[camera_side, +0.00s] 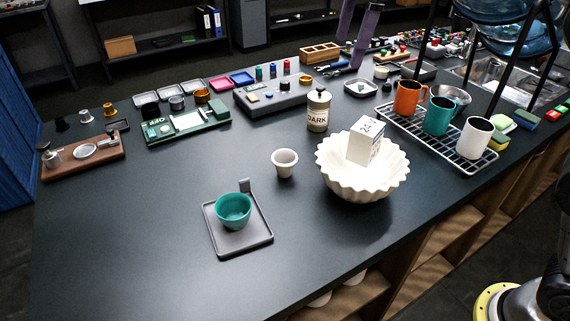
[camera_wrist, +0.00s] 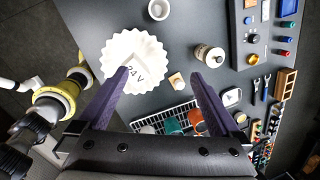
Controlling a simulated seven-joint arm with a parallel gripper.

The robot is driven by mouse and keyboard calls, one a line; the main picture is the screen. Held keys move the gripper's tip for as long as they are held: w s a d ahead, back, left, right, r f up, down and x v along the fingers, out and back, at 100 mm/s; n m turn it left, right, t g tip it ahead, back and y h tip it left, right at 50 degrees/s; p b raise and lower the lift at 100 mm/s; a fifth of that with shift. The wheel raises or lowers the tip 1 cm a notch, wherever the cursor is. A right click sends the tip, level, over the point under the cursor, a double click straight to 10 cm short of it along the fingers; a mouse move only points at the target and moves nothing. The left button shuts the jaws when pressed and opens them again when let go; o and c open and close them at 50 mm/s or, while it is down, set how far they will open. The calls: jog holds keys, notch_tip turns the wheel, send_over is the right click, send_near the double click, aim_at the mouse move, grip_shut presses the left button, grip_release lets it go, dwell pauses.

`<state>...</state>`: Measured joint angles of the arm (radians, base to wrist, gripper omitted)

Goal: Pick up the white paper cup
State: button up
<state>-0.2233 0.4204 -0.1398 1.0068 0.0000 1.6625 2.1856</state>
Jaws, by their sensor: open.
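A small white cup (camera_side: 285,162), open at the top, stands upright on the dark counter, left of a white fluted bowl (camera_side: 362,185). In the wrist view the white cup (camera_wrist: 158,10) is at the top edge, partly cut off, beyond the bowl (camera_wrist: 118,62). My gripper (camera_side: 350,53) shows as two purple fingers at the top of the side view, well away from the cup. In the wrist view my gripper (camera_wrist: 160,74) has its fingers wide apart with nothing held between them.
A white box marked 24 V (camera_side: 366,141) sits in the bowl. A jar labelled DARK (camera_side: 319,110) stands behind it. A teal cup (camera_side: 234,210) is on a grey tray (camera_side: 245,247) at front left. A wire rack (camera_side: 410,127) holds orange, teal and white mugs.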

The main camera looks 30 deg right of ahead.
jog(key=w+a+f+g, duration=0.1)
jog(key=w+a+f, duration=0.5)
jog(key=w+f, duration=0.15)
jog(key=g, duration=0.1)
send_over(284, 157)
jog(key=s, duration=0.1)
notch_tip(284, 157, down, 7)
jog(key=shift+n, duration=0.3)
jog(key=f, duration=0.9)
jog(key=a+f, duration=0.1)
jog(key=f, duration=0.3)
jog(key=shift+s+f, duration=0.25)
jog(key=shift+s, duration=0.1)
jog(key=c, duration=1.2)
